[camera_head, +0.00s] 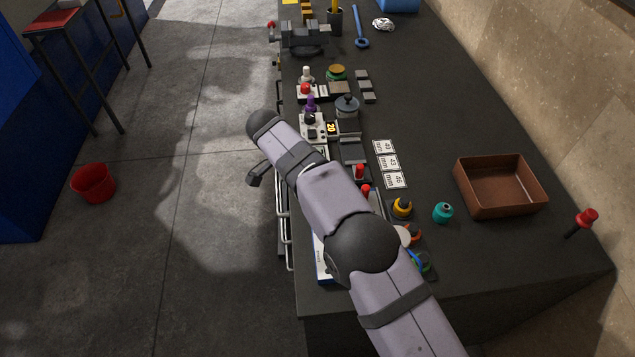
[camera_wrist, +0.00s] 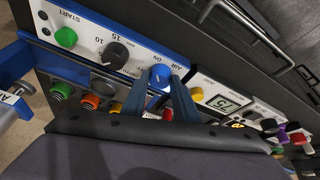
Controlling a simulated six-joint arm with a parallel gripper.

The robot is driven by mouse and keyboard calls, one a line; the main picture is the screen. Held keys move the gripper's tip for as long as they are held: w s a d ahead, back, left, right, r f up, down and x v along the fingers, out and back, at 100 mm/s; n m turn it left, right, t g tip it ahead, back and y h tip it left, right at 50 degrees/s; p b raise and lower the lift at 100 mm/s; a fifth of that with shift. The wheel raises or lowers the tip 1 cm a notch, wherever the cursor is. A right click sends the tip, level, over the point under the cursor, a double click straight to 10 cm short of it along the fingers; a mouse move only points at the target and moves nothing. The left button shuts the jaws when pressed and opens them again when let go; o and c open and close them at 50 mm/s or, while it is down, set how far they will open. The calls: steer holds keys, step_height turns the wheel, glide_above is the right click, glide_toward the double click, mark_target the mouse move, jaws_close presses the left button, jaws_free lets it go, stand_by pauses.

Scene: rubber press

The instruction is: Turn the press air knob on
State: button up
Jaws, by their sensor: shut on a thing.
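The blue air knob (camera_wrist: 160,74) sits on the press's white, blue-edged control panel (camera_wrist: 92,45), beside the words AIR ON. My gripper (camera_wrist: 159,82) has its two blue-grey fingers on either side of the knob and is shut on it. A black dial (camera_wrist: 115,54) and a green START button (camera_wrist: 65,37) are on the same panel, to the left. I cannot tell which way the knob is turned. In the head view my arm covers most of the press, and the knob is hidden.
A panel with a 75 display (camera_wrist: 222,103) stands just right of the press panel. A metal handle bar (camera_wrist: 245,20) is at the top. On the bench are a brown tray (camera_head: 501,205), a teal-topped container (camera_head: 442,212) and number cards (camera_head: 389,162). The bench's right side has free room.

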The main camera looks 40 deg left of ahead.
steer(key=shift+m+h+p, duration=0.3)
steer(key=shift+m+p, duration=0.6)
steer(key=shift+p, duration=0.25)
steer(key=o, duration=1)
steer(key=shift+o, duration=0.2)
steer(key=shift+r, duration=0.1)
steer(key=shift+p+v, duration=1.2)
steer(key=shift+v, duration=0.15)
step_height(320, 180, up, 7)
steer(key=p, duration=0.6)
steer(key=shift+p, duration=0.35)
